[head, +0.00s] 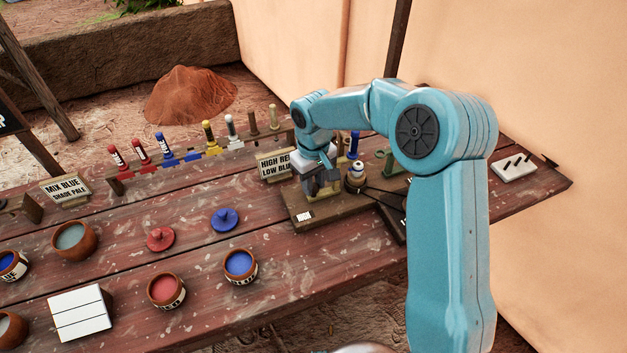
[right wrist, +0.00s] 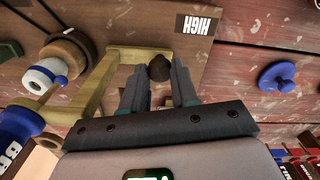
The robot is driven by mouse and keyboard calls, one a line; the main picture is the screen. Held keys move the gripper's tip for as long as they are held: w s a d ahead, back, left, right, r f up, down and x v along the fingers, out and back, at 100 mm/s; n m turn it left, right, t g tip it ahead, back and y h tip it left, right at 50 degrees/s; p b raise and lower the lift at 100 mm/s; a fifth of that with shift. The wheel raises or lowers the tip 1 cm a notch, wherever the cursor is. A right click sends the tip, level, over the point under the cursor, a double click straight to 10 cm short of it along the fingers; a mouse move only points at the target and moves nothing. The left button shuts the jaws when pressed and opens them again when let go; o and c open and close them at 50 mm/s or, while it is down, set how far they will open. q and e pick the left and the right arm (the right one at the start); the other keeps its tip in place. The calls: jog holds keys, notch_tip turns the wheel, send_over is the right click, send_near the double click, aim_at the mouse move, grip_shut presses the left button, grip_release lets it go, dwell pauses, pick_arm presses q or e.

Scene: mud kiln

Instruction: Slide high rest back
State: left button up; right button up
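My right gripper (head: 322,186) is low over a wooden board (head: 300,222) at the right part of the table. In the right wrist view, its two fingers (right wrist: 159,72) are parted, with a dark brown knob (right wrist: 160,69) between their tips. I cannot tell whether they press on the knob. A yellowish wooden rest frame (right wrist: 98,82) stands on the board beside the fingers. In the head view the gripper hides most of the rest. My left gripper is not in view.
A sign (head: 275,165) reading HIGH and LOW stands behind the board. A white and blue bottle (head: 354,172) is close right of the gripper. Blue (head: 225,219) and red (head: 160,238) lids and paint pots lie left. Several tubes line the back.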

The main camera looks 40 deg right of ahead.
grip_shut()
jog(key=shift+w+a, duration=0.25)
jog(key=shift+a, duration=0.8)
jog(key=shift+w+a, duration=0.25)
jog(key=shift+a, duration=0.75)
jog(key=o, duration=0.7)
grip_release()
jog(key=shift+a, duration=0.1)
jog(key=shift+o, duration=0.5)
jog(key=shift+a+r, duration=0.1)
jog(key=shift+a, duration=0.05)
jog(key=shift+d, duration=0.2)
jog(key=shift+r, duration=0.3)
notch_tip(320, 180, up, 16)
jog(key=shift+f, duration=0.15)
